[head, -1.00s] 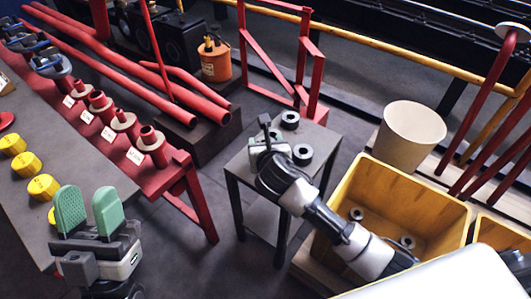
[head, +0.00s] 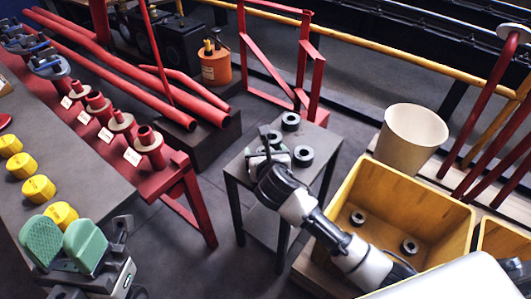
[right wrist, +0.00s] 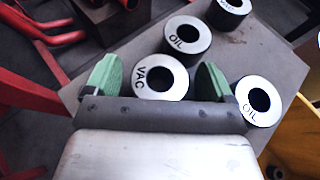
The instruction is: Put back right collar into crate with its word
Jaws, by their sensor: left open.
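Several dark collars with pale, lettered tops stand on a small grey table (head: 241,172). In the right wrist view, one reads VAC (right wrist: 148,88), two read OIL (right wrist: 188,35) (right wrist: 258,100), and another (right wrist: 232,6) is cut off by the top edge. My right gripper (right wrist: 157,78) is open, with its green fingers either side of the VAC collar and gaps showing. In the head view its arm hides much of it. A yellow crate (head: 345,255) holds two collars (head: 358,217) (head: 408,247). I see no word on it. My left gripper (head: 65,242) is open and empty at the lower left.
Part of a second yellow crate (head: 488,232) shows at the right edge. A cream bucket (head: 410,138) stands behind the crates.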

